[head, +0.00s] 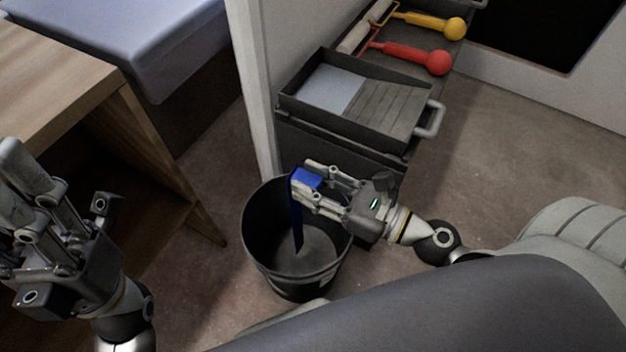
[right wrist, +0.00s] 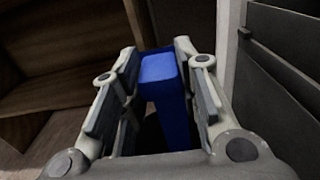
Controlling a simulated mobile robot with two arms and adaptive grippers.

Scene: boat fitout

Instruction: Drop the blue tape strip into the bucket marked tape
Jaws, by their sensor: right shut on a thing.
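The blue tape strip (head: 296,213) hangs from my right gripper (head: 300,183) in the head view, its lower end down inside the mouth of the bucket (head: 258,250). The bucket is dark and stands on the floor; I cannot read a marking on it. In the right wrist view, the blue strip (right wrist: 165,95) lies between the two fingers of my right gripper (right wrist: 160,70), which is shut on it. My left gripper (head: 30,190) is at the left of the head view, apart from the bucket, with its fingers pointing up; I cannot tell its opening.
A paint tray (head: 390,125) sits on a dark cabinet behind the bucket. A red roller (head: 415,57) and a yellow roller (head: 430,22) lie beyond it. A white post (head: 255,100) stands behind the bucket. A wooden table (head: 60,75) is at left. Brown floor is clear at right.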

